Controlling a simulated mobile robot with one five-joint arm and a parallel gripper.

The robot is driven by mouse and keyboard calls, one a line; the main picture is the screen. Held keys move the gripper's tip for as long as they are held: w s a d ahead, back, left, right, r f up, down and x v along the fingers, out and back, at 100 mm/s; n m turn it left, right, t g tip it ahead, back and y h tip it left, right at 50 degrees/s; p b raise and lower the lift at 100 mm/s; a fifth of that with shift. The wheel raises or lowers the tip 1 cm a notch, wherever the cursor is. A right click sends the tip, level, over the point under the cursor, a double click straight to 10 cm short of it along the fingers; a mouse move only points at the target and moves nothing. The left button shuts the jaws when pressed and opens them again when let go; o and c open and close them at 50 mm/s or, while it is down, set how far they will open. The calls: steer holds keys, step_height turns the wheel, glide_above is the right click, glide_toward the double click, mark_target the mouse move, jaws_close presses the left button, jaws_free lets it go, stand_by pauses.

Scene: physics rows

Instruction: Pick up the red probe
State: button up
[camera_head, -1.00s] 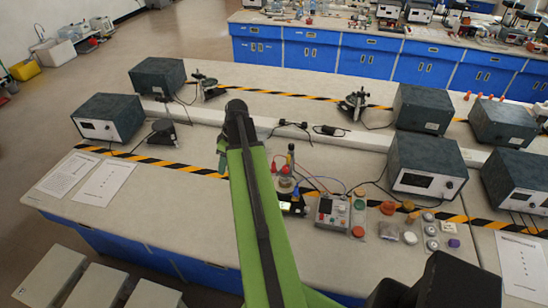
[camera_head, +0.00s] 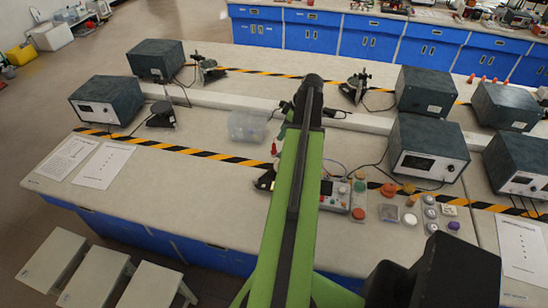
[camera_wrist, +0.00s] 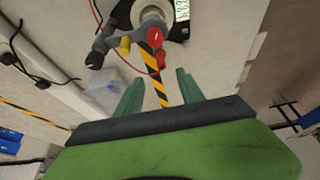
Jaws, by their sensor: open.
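The red probe (camera_wrist: 156,42) shows in the wrist view just beyond my fingertips, near the top middle. It sits beside a yellow part and a black part on a grey holder around a pale round vessel (camera_wrist: 151,14). In the head view a small red piece (camera_head: 274,149), which looks like the probe's top, shows just left of my arm. My gripper (camera_wrist: 160,88) has its two green fingers spread apart, with nothing between them. The probe appears ahead of the fingers, not between them. In the head view my arm hides the gripper and much of the setup.
A clear plastic box (camera_head: 248,126) stands left of my arm. A meter box (camera_head: 335,194) and several coloured caps lie to the right. Dark instrument boxes (camera_head: 428,150) stand farther right. The bench front left (camera_head: 180,205) is clear.

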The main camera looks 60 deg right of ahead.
mark_target(274, 144)
steer(key=b+x, duration=0.2)
steer(key=x, duration=0.2)
steer(key=shift+f+b, duration=0.35)
steer(key=shift+b, duration=0.05)
steer(key=shift+w+f, duration=0.1)
steer(key=shift+f, duration=0.05)
steer(key=b+x, duration=0.5)
steer(key=shift+a+f, duration=0.1)
steer(key=shift+a, duration=0.05)
steer(key=shift+c, duration=0.3)
jaws_close()
